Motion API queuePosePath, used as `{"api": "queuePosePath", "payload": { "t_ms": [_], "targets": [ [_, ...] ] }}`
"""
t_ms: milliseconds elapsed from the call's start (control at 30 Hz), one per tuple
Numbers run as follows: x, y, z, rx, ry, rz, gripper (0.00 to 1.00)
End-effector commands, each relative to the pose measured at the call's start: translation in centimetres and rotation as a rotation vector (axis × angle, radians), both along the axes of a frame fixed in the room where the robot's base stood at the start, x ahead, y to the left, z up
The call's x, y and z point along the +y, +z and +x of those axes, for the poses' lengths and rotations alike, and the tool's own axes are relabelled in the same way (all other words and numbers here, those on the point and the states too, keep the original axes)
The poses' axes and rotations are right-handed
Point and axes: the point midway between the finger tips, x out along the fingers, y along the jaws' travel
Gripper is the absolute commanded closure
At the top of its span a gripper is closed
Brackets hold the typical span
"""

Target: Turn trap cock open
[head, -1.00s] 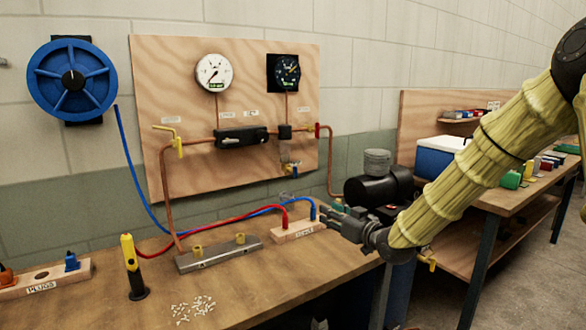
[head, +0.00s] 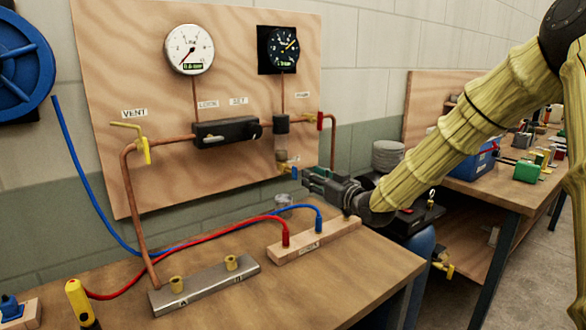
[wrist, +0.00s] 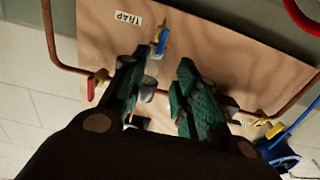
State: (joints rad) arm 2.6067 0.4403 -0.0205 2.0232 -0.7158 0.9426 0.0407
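The trap cock (head: 290,169), a small brass valve with a blue handle, hangs low on the right of the wooden panel, under the trap bowl. In the wrist view its blue handle (wrist: 162,42) shows just beyond the fingertips, below the TRAP label (wrist: 127,20). My gripper (head: 308,182) is at the right of the cock in the head view, close to the handle. In the wrist view its two green-padded fingers (wrist: 163,62) are apart with nothing held between them. I cannot tell whether a fingertip touches the handle.
The wooden panel (head: 110,80) carries gauges, a black regulator (head: 225,131), copper pipe, a yellow-handled vent valve (head: 145,150) and a red-handled valve (head: 320,121). Below are a wooden block (head: 345,232) with red and blue hoses, and a metal manifold (head: 205,287) on the bench.

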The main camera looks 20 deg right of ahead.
Motion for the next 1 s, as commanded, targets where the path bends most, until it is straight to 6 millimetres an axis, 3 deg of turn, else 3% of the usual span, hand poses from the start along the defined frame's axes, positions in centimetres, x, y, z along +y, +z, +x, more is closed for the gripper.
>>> {"api": "queuePosePath", "payload": {
  "t_ms": [200,500,700,1000],
  "targets": [
    [1.3,-0.5,4.0,0.005,0.001,-0.002,0.70],
    [2.7,-0.5,8.0,0.005,0.001,-0.001,0.70],
    [3.1,-0.5,9.1,0.006,0.001,-0.001,0.70],
    [3.2,-0.5,9.3,0.005,0.001,0.000,0.70]
  ]
}}
